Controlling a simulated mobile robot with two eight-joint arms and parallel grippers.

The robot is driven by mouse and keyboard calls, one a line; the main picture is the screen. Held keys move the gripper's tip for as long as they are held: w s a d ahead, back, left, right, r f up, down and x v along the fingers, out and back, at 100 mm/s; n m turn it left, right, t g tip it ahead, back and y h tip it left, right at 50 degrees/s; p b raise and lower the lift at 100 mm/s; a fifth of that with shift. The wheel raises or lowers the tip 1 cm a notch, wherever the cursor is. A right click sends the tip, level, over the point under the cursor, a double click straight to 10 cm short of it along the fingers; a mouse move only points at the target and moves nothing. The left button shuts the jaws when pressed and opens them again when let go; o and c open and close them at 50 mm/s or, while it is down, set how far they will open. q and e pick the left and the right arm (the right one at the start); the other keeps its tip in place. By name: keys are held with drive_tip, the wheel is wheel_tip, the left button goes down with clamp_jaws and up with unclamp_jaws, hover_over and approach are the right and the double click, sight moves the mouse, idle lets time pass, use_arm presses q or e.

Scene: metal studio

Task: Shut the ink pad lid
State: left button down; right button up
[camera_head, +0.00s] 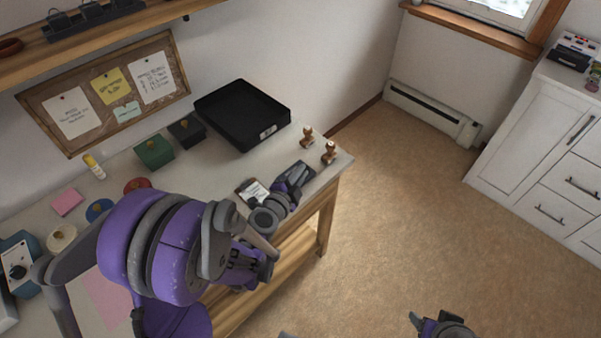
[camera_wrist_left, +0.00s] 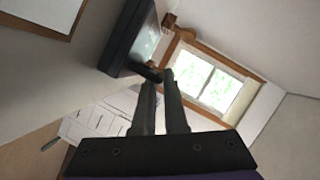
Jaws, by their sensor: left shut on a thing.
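The dark ink pad (camera_head: 306,168) lies near the right end of the desk, partly hidden by my left gripper (camera_head: 292,180). In the left wrist view, the black ink pad (camera_wrist_left: 128,38) shows close up, with a greyish face. The left gripper's fingers (camera_wrist_left: 160,76) are close together at a dark edge by the pad, shut on what looks like its lid. How far the lid stands open is hard to tell. My right gripper (camera_head: 425,322) is at the bottom edge, over the floor and away from the desk; its jaws are unclear.
A small clipboard (camera_head: 253,191) lies left of the pad. Two wooden stamps (camera_head: 307,138) (camera_head: 329,152) stand right of it, near the desk edge. A black tray (camera_head: 225,112) sits behind, with green (camera_head: 154,152) and black boxes (camera_head: 187,131) to its left.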

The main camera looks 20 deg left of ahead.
use_arm(q)
drive_tip(key=c, duration=1.2)
unclamp_jaws()
drive_tip(key=shift+f, duration=0.1)
drive_tip(key=shift+c, duration=0.2)
drive_tip(key=v, duration=1)
drive_tip(key=shift+s+p, duration=0.4)
